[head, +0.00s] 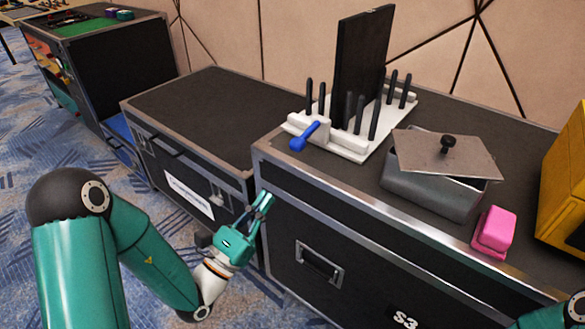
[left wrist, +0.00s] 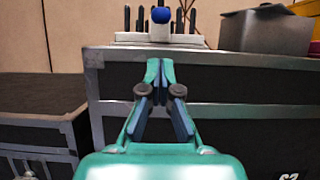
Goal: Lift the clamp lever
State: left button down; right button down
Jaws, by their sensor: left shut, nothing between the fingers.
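The clamp lever (head: 305,136) is a blue handle on the white clamp base (head: 340,140), which sits on the black flight case. It slants toward the front left edge of the case top. In the left wrist view the lever's rounded blue end (left wrist: 161,15) shows above the case edge. A dark upright panel (head: 361,68) stands in the base between several black pegs. My left gripper (head: 266,196) is shut and empty, below and to the left of the lever, close to the front corner of the case; its fingertips also show in the left wrist view (left wrist: 160,65). My right gripper is out of view.
A grey box (head: 432,192) with a tilted lid (head: 446,153) stands right of the clamp. A pink block (head: 493,231) and a yellow case (head: 567,190) are farther right. The metal case edge (head: 370,215) lies between my gripper and the top. A lower case (head: 205,115) stands left.

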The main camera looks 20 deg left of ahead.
aim_at(291, 164)
pick_arm(q)
jog(key=x, duration=1)
